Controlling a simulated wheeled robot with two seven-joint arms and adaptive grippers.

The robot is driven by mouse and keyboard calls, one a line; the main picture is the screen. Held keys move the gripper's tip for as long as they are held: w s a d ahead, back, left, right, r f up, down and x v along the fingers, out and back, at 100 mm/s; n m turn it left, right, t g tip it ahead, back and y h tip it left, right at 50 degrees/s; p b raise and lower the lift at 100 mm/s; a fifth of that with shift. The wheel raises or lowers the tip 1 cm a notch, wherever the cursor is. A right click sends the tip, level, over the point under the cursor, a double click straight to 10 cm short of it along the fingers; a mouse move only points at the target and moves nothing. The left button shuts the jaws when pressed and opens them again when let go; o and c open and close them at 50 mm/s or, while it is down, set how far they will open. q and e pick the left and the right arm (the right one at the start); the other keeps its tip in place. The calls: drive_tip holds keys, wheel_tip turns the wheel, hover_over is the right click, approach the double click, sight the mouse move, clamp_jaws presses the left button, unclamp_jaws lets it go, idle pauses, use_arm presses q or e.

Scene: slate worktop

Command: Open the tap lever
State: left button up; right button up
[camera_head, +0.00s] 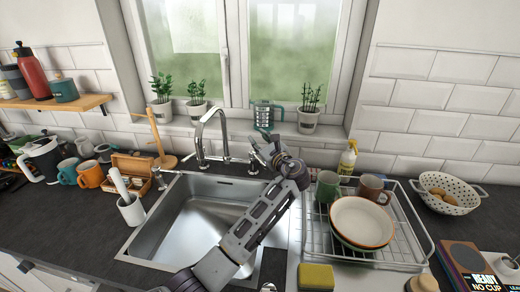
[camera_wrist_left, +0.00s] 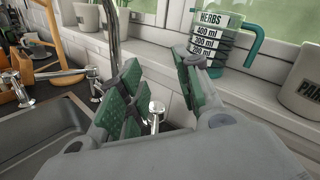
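The chrome tap (camera_head: 201,137) with a high curved spout stands behind the sink; part of its spout (camera_wrist_left: 115,35) shows in the left wrist view. A small upright chrome fitting with a round top (camera_head: 253,166) stands to the tap's right; it also shows in the left wrist view (camera_wrist_left: 156,108). I cannot tell for sure whether it is the tap lever. My left gripper (camera_head: 266,151) is above the sink's back right corner. Its green-padded fingers (camera_wrist_left: 160,88) are apart, with the fitting seen between them and no clear contact. My right gripper is out of view.
The steel sink (camera_head: 170,221) is empty. A dish rack (camera_head: 408,222) with plates and mugs stands at right. A measuring jug (camera_head: 264,116) and potted plants line the windowsill close behind my gripper. A white utensil pot (camera_head: 131,211) stands left of the sink.

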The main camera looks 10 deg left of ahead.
use_arm(q)
drive_tip(key=shift+r, duration=0.5)
drive_tip(key=shift+a+f, duration=0.1)
drive_tip(key=c, duration=0.4)
drive_tip(key=shift+w+a+f, duration=0.1)
drive_tip(key=shift+w, duration=0.05)
drive_tip(key=shift+c, duration=1.1)
drive_tip(key=shift+w+a+f+t, duration=0.2)
drive_tip(key=shift+f+t, duration=0.05)
drive_tip(key=shift+t, duration=0.05)
clamp_jaws()
drive_tip(key=a+f+m+t+h, duration=0.35)
drive_tip(key=a+f+h, duration=0.6)
drive_tip(key=h, duration=0.75)
drive_tip(key=s+a+m+g+h+b, duration=0.1)
drive_tip(key=s+m+g+h, duration=0.1)
drive_tip(key=s+g+h, duration=0.6)
drive_tip(key=s, duration=0.6)
drive_tip(key=shift+a+h, duration=0.35)
drive_tip(key=shift+h, duration=0.05)
